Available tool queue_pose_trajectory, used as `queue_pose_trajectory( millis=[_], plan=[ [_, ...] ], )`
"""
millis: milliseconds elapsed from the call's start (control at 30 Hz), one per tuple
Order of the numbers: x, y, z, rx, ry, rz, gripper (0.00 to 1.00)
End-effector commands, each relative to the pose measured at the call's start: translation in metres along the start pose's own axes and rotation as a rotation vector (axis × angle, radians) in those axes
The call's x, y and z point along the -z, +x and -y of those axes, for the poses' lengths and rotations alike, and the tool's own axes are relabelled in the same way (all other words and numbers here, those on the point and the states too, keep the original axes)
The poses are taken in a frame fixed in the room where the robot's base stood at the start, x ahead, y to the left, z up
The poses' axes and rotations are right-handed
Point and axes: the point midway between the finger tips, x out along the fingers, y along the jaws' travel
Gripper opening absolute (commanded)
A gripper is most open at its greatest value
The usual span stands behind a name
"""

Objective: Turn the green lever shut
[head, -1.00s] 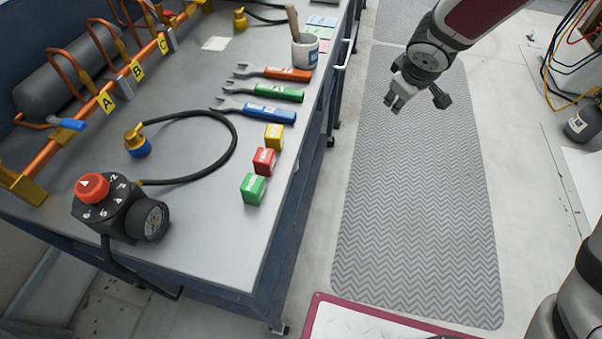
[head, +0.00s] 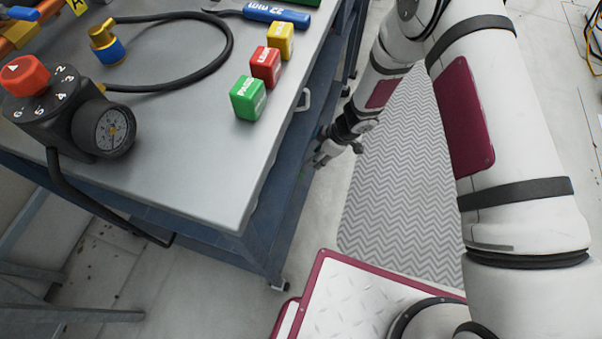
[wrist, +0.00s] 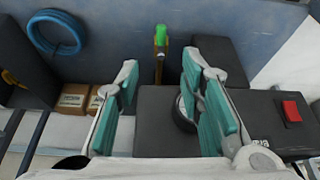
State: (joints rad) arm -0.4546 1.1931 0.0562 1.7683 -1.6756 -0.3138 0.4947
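The green lever (wrist: 161,34) shows in the wrist view at the top centre, upright on a brass-coloured stem in front of a blue panel. My gripper (wrist: 160,78) is open in the wrist view, its two teal-padded fingers apart with nothing between them. The lever lies beyond the fingertips, roughly in line with the gap, and is not touched. In the head view my gripper (head: 326,150) is low beside the blue bench frame, partly blurred into the arm. The lever cannot be made out clearly in the head view.
In the wrist view, a dark machine with a red switch (wrist: 291,110) is at right, cardboard boxes (wrist: 75,97) and a coiled blue hose (wrist: 55,32) at left. In the head view, the bench top (head: 190,165) overhangs the shelf; a patterned mat (head: 400,190) lies on the floor.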

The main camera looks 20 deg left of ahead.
Motion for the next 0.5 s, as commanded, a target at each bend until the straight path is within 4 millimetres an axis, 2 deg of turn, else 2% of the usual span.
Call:
queue_pose_trajectory(
  millis=[167, 500],
  plan=[
    [-0.001, 0.017, 0.002, 0.006, -0.003, -0.002, 0.35],
    [-0.002, 0.082, 0.003, 0.006, -0.003, -0.001, 0.35]
  ],
)
